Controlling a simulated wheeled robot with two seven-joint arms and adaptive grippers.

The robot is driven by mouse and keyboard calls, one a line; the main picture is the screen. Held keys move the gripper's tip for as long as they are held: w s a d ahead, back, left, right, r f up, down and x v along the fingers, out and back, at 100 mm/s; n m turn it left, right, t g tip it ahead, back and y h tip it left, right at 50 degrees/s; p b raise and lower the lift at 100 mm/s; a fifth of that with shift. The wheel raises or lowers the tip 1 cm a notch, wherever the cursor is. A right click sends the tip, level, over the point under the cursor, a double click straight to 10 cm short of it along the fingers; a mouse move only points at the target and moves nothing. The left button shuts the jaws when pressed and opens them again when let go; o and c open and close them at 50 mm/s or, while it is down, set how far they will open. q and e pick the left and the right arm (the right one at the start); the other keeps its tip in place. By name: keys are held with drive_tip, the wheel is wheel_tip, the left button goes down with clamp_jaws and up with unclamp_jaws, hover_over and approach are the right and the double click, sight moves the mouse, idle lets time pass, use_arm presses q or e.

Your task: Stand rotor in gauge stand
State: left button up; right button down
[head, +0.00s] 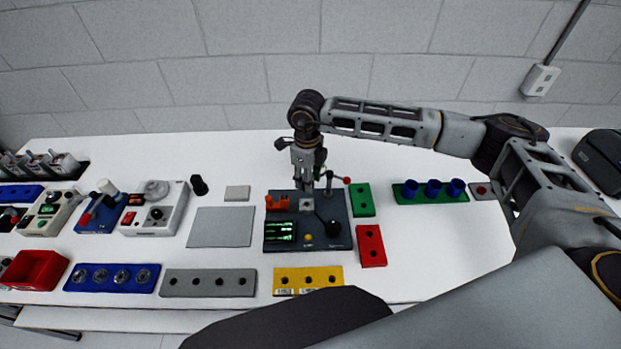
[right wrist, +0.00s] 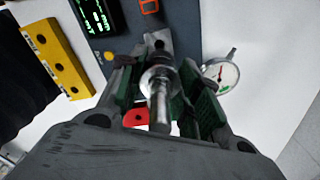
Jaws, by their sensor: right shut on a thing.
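The rotor (right wrist: 160,85), a silver shaft with a wider round collar, is between the green-padded fingers of my right gripper (right wrist: 165,92) in the right wrist view. The gripper is shut on it. In the head view my right gripper (head: 308,178) points down over the back of the dark gauge stand base (head: 286,212); the rotor is hard to make out there. A small grey block (head: 306,204) sits on the base below the gripper. A dial gauge (right wrist: 221,74) with a white face and red needle is beside the right finger. Whether the rotor touches the stand cannot be told.
The base carries a green display (head: 280,231). Green (head: 361,199), red (head: 370,245) and yellow (head: 307,280) blocks lie close around it. Blue cups in a green rack (head: 430,198) stand to the right. A bare grey mat (head: 220,227) lies to the left.

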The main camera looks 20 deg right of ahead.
drive_tip(key=shift+a+r, duration=0.1)
drive_tip(key=shift+a, duration=0.2)
drive_tip(key=shift+w+d, duration=0.1)
drive_tip(key=shift+f, duration=0.2)
drive_tip(key=shift+f+b, duration=0.85)
drive_tip(key=shift+f, duration=1.25)
drive_tip(key=shift+f+b, duration=0.15)
drive_tip(key=shift+b, duration=0.25)
drive_tip(key=shift+f+b, duration=1.6)
drive_tip(key=shift+f, duration=0.05)
idle(0.4)
drive_tip(key=c, duration=0.6)
unclamp_jaws()
drive_tip(key=shift+f, duration=0.1)
